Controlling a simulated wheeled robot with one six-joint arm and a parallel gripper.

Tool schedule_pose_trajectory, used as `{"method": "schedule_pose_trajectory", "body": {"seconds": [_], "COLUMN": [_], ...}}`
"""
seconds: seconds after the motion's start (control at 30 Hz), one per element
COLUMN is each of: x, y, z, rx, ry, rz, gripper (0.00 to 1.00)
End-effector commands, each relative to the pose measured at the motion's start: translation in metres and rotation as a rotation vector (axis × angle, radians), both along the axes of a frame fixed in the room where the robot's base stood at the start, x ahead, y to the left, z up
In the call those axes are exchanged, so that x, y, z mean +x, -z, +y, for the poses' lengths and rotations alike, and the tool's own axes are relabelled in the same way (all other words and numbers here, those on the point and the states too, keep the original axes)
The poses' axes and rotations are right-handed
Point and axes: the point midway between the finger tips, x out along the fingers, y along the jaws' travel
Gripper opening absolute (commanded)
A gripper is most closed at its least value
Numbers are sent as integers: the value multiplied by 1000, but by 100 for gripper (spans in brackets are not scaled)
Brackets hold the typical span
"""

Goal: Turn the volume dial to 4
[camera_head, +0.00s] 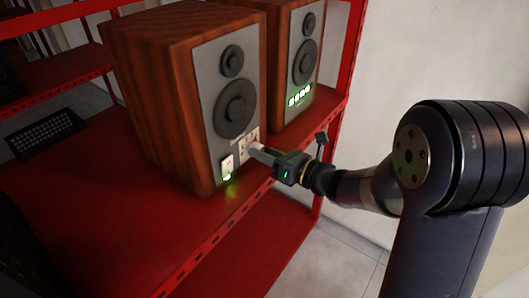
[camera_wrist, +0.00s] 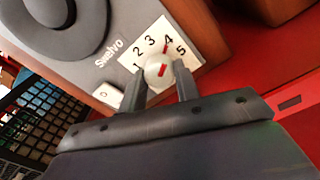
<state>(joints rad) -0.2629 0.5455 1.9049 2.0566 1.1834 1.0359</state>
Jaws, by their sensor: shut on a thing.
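The volume dial (camera_wrist: 157,68) is a pale round knob with a red mark on its face. It sits on a white number plate (camera_wrist: 192,62) on the grey front of a wooden speaker (camera_wrist: 208,32). In the wrist view a red stroke at the dial's edge points toward the 4. My gripper (camera_wrist: 160,84) has one finger on each side of the dial and is shut on it. In the head view my gripper (camera_head: 258,150) reaches the lower front of the near speaker (camera_head: 165,95) from the right and hides most of the dial.
A white switch (camera_head: 227,165) with a green glow is left of the plate. A second speaker (camera_head: 306,60) with green lit marks stands behind to the right. Both stand on a red shelf (camera_head: 130,220). A dark keyboard-like grid (camera_head: 47,132) is at left. The shelf's front is clear.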

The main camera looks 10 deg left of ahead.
Motion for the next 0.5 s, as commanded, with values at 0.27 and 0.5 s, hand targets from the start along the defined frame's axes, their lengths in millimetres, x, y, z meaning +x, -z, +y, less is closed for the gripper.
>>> {"method": "schedule_pose_trajectory", "body": {"seconds": [0.27,0.5], "x": [0,0], "y": [1,0], "z": [0,0], "rx": [-2,-1], "ry": [-1,0], "rz": [1,-1], "gripper": [50,52]}}
